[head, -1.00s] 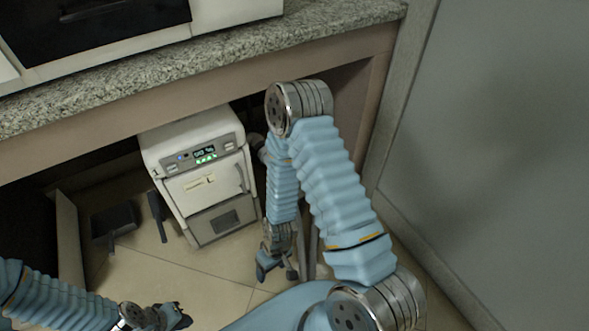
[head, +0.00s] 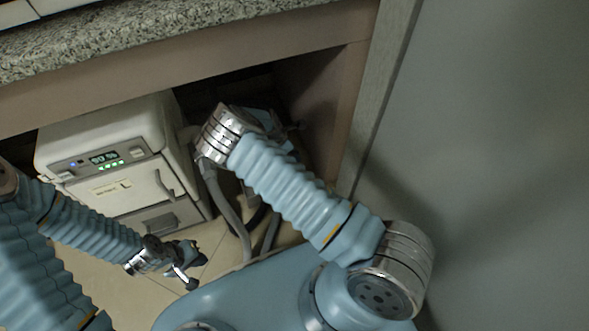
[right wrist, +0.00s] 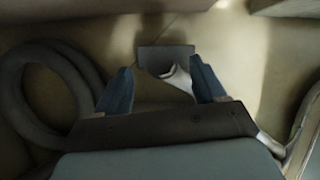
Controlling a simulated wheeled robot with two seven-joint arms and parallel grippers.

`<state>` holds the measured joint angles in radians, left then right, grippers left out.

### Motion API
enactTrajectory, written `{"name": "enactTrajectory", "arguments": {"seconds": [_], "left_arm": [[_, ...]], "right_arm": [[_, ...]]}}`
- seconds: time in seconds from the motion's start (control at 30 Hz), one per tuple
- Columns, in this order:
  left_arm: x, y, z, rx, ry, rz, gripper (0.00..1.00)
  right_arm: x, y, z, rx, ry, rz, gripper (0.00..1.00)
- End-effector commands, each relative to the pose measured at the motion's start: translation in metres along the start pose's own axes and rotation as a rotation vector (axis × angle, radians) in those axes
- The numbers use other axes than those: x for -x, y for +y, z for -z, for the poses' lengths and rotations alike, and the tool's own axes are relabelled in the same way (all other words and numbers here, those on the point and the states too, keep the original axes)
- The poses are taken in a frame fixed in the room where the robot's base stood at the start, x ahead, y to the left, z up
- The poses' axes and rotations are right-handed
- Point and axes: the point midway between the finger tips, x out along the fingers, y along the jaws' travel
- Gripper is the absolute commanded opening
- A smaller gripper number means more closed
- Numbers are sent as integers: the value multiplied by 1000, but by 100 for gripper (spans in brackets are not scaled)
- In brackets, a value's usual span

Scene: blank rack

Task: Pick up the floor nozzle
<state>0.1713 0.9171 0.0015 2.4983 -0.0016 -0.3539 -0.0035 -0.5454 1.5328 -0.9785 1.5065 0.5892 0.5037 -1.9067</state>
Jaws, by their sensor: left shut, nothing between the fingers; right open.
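The floor nozzle (right wrist: 165,57) shows in the right wrist view as a dark, flat, rectangular head with a short pale neck (right wrist: 179,79). It lies on the floor ahead of my right gripper (right wrist: 161,68). The right fingers are open on either side of the neck, and I see no contact. In the head view the right gripper and the nozzle are hidden by my right arm and the dark space under the counter. My left gripper (head: 190,266) is shut and empty, low in front of the white machine.
A white machine (head: 108,165) with a lit display stands under the granite counter (head: 150,38). A grey hose (head: 226,205) runs beside it; a hose coil (right wrist: 30,85) lies left in the right wrist view. A grey panel (head: 490,150) closes the right side.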

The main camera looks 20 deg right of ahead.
Motion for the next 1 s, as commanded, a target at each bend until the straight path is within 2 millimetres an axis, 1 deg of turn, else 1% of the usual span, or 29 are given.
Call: {"name": "enactTrajectory", "arguments": {"seconds": [0.17, 0.3, 0.4, 0.5, 0.7, 0.77, 1.0], "left_arm": [[-3, 0, 0, -1, -1, -1, 0], [-8, -2, 0, -1, -2, -2, 0], [-9, -2, -1, -1, -3, -3, 0], [-10, -2, -1, -2, -3, -3, 0], [-10, -2, -1, -2, -3, -3, 0], [-10, -2, -1, -2, -3, -3, 0], [-10, -2, -1, -2, -3, -3, 0]], "right_arm": [[-16, -1, -1, -1, -2, 2, 70], [-41, -4, -2, 0, -3, 3, 70], [-54, -3, -2, -1, -1, 2, 70], [-59, -3, -2, 1, 0, 1, 70], [-59, -3, -2, 0, 1, 0, 70], [-59, -3, -2, 0, 1, 0, 62], [-59, -3, -2, -1, 1, 0, 25]]}}
